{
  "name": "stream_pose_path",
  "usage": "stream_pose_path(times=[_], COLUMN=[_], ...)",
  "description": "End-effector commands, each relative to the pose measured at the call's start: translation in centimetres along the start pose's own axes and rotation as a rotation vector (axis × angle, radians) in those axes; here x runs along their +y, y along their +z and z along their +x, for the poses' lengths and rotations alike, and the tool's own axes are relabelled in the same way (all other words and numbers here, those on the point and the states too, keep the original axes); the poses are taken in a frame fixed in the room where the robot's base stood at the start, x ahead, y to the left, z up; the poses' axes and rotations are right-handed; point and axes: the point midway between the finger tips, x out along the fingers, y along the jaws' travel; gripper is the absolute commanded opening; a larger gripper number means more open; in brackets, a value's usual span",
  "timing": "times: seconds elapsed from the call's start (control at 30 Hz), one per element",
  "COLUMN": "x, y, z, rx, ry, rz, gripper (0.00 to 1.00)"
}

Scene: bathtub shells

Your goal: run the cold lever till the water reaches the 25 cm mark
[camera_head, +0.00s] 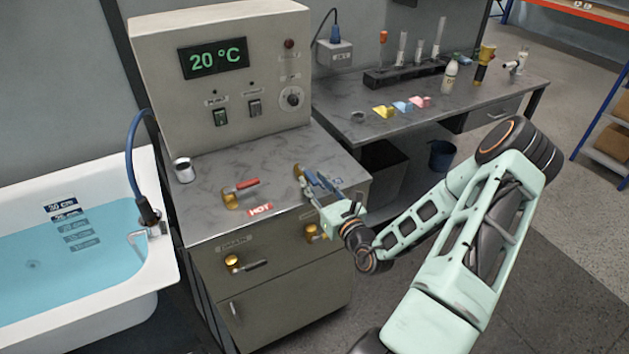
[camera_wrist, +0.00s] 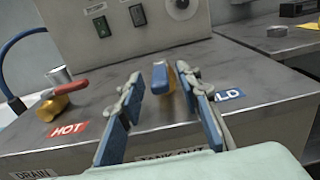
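The cold lever (camera_wrist: 160,77) has a blue handle on a brass valve, beside a blue label ending in "LD" (camera_wrist: 229,95). My gripper (camera_wrist: 168,108) is open, its two blue-padded fingers on either side of the lever, with gaps visible. In the head view my gripper (camera_head: 318,184) is over the counter's right front and largely hides the lever. The white bathtub (camera_head: 168,262) at left holds blue water (camera_head: 40,270). The water's edge lies close to the 25 cm mark (camera_head: 67,215), below the 30 cm mark (camera_head: 60,206); whether it touches 25 is unclear.
The red hot lever (camera_head: 240,190) stands left of my gripper, with a metal cup (camera_head: 183,170) behind it. A drain lever (camera_head: 240,263) is on the counter's front. The panel display (camera_head: 214,58) reads 20 °C. A blue hose (camera_head: 130,150) leads to the tub.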

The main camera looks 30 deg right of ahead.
Motion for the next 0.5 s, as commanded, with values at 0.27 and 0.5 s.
stream_pose_path(times=[0.27,0.5], x=[0.01,0.01], y=[-0.03,-0.03], z=[0.35,0.32], rx=[0.000,0.000], ry=[0.000,0.000], rz=[0.000,0.000], gripper=[0.32,0.11])
